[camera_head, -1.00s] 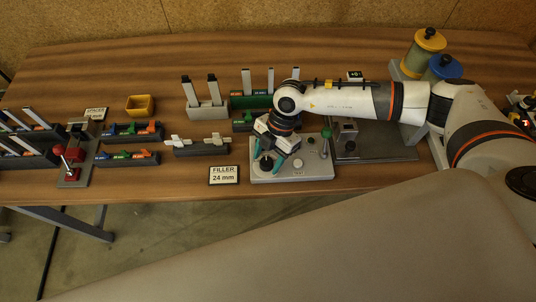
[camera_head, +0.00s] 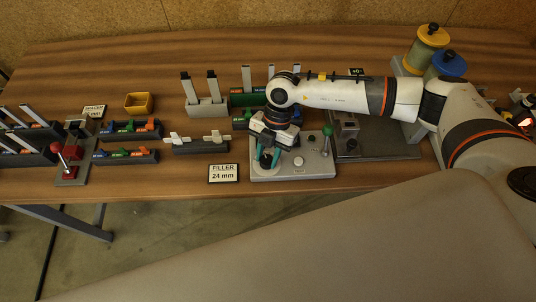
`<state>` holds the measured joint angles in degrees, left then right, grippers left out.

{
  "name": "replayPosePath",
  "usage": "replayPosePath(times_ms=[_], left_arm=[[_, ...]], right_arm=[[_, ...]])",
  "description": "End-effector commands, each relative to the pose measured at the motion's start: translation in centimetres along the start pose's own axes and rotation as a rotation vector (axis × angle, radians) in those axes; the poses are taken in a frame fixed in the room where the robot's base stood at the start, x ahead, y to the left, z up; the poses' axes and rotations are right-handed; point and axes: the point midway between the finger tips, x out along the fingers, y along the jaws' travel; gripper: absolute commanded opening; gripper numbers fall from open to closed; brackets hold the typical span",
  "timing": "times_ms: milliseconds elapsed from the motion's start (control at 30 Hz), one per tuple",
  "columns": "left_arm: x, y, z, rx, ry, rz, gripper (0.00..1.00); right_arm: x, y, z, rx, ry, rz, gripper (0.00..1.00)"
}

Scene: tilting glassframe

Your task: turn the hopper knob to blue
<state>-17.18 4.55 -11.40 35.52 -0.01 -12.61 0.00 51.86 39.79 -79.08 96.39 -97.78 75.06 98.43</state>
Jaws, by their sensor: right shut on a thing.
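A grey control panel (camera_head: 310,172) sits at the middle front of the table. The dark hopper knob (camera_head: 265,162) is at its left end, mostly hidden by my right gripper. My right gripper (camera_head: 267,161) points down with its teal fingers on either side of the knob and is shut on it. The knob's pointer and any colour marks around it cannot be made out. A yellow-lidded hopper (camera_head: 430,39) and a blue-lidded hopper (camera_head: 447,65) stand at the back right, behind my right arm. My left gripper is not in view.
A green-topped lever (camera_head: 327,142) and a white button (camera_head: 298,161) are on the panel, right of the gripper. A filler sign (camera_head: 223,173) stands left of it. Several block racks (camera_head: 128,158) and a yellow bin (camera_head: 139,104) lie further left.

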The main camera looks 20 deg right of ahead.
Motion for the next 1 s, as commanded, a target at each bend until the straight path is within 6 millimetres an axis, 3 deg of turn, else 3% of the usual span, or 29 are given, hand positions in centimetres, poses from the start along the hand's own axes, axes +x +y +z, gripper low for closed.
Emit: replayPosePath(times_ms=[600,1000], left_arm=[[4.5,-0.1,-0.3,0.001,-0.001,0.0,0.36],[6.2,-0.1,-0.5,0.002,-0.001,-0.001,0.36]], right_arm=[[0.2,-0.5,-0.1,-0.517,0.003,0.212,0.1],[0.1,-0.5,0.1,-0.703,0.003,0.29,0.1]])
